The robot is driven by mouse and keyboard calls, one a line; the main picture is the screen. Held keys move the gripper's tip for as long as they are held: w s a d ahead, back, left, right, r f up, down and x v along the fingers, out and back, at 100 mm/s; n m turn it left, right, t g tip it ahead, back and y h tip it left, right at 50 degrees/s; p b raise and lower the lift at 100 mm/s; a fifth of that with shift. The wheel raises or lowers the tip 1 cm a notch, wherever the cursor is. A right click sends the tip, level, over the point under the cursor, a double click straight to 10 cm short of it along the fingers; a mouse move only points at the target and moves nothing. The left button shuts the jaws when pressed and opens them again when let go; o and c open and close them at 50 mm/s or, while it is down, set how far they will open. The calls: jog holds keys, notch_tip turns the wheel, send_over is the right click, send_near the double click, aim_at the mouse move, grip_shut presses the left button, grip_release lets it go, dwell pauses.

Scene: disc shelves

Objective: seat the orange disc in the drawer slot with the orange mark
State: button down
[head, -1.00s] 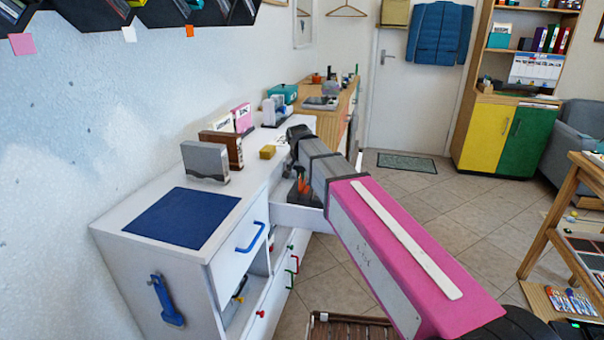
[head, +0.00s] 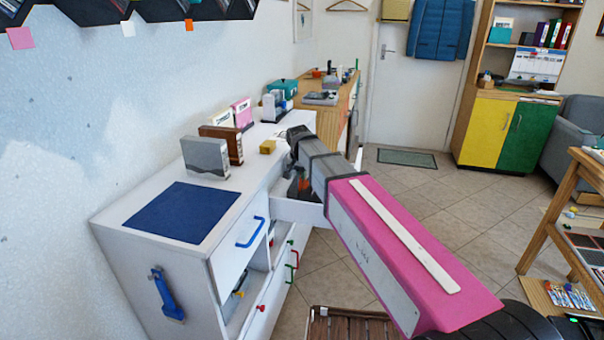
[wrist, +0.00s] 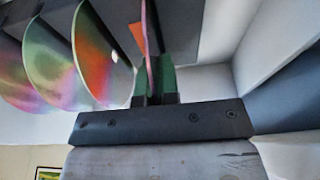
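My gripper (wrist: 154,90) has its two dark green fingers close together around a thin disc (wrist: 150,40), seen edge-on and pinkish, which I take for the orange disc. An orange patch (wrist: 138,38) shows just left of the disc, apparently the orange mark on a grey divider. In the head view my arm reaches into the open white drawer (head: 292,212), with an orange spot (head: 304,186) near its end. The fingertips and the disc's lower edge are hidden there. I cannot tell whether the disc touches the slot.
Several shiny discs (wrist: 55,60) stand upright left of my gripper, between grey dividers. A pale drawer wall (wrist: 208,95) is close on the right. The white cabinet top (head: 130,215) holds a blue mat (head: 182,212), grey and brown upright holders, and a yellow block (head: 267,146).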

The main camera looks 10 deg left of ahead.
jog(key=shift+f, duration=0.7)
jog(key=c, duration=1.3)
grip_release()
jog(key=shift+r, duration=0.1)
jog(key=v, duration=1)
jog(key=shift+s+r, duration=0.15)
jog(key=shift+r, duration=0.05)
